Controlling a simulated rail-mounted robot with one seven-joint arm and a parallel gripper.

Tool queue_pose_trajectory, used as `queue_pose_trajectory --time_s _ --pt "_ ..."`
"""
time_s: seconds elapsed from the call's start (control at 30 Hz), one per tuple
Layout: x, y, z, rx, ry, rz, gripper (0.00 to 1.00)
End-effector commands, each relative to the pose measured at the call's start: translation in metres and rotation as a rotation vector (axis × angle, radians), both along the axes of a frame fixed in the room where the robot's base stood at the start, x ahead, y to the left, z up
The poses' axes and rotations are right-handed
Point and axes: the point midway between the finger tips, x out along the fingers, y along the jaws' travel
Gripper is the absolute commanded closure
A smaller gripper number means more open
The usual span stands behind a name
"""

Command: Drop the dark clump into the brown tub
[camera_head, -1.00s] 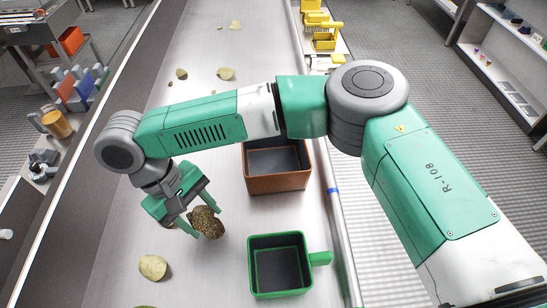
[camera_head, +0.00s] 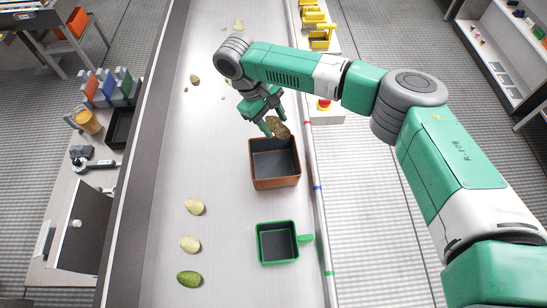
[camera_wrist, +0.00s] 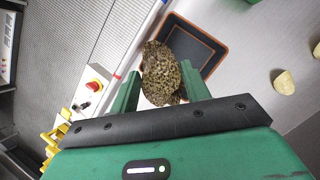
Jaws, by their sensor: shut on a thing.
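The dark clump (camera_head: 277,127) is lumpy, brown and speckled. My gripper (camera_head: 272,123) is shut on it and holds it by the far rim of the brown tub (camera_head: 275,182). In the wrist view the clump (camera_wrist: 162,72) sits between the two green fingers (camera_wrist: 160,92) and partly covers one side of the tub (camera_wrist: 208,68). The tub is square and open-topped, with a dark inside that looks empty. From these views I cannot tell how high the clump is above the rim.
A green-rimmed tub with a handle (camera_head: 277,259) stands nearer on the belt (camera_head: 225,215). Pale chips (camera_head: 194,206) and a green lump (camera_head: 189,279) lie at the left. A red button (camera_head: 324,104) and yellow scoops (camera_head: 319,38) are beyond the right rail.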

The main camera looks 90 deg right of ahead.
Motion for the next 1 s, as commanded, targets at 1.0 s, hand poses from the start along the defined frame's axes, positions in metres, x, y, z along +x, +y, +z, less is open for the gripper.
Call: queue_pose_trajectory --time_s 1.0 --pt "0.001 0.001 -0.06 0.0 0.0 0.0 0.44"
